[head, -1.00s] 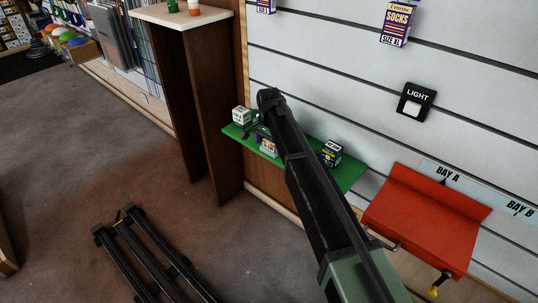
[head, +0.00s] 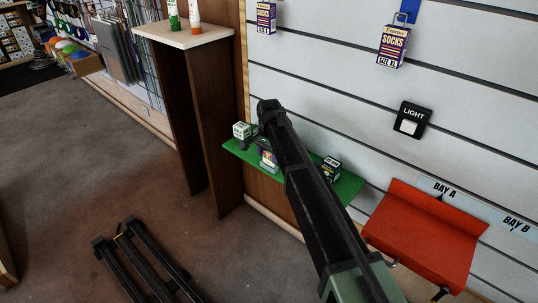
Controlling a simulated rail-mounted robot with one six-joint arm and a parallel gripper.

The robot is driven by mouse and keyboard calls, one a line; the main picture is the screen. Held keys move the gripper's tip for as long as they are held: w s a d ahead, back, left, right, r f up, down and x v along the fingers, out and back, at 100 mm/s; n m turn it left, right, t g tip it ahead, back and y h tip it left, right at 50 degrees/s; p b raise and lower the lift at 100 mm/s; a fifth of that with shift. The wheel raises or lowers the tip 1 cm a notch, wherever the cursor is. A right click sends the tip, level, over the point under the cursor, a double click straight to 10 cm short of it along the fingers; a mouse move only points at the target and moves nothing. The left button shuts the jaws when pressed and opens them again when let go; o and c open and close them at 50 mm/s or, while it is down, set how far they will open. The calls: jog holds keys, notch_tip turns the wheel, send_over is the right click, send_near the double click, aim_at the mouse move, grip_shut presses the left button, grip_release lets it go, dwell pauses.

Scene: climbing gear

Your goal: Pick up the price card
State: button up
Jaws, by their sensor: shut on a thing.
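My gripper (head: 250,143) is small and partly hidden behind my dark arm, just above the left part of the green shelf (head: 350,187). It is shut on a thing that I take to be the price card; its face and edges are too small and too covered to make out. A small box with a coloured picture (head: 268,158) stands close by, partly covered by my arm and gripper. A white and green box (head: 241,130) stands at the shelf's left end, a dark box (head: 331,169) on its right part.
A brown cabinet (head: 215,110) stands left of the green shelf.

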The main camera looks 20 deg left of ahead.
aim_at(269, 153)
notch_tip(269, 153, up, 18)
jog(key=p, duration=1.6)
jog(key=shift+p, duration=0.35)
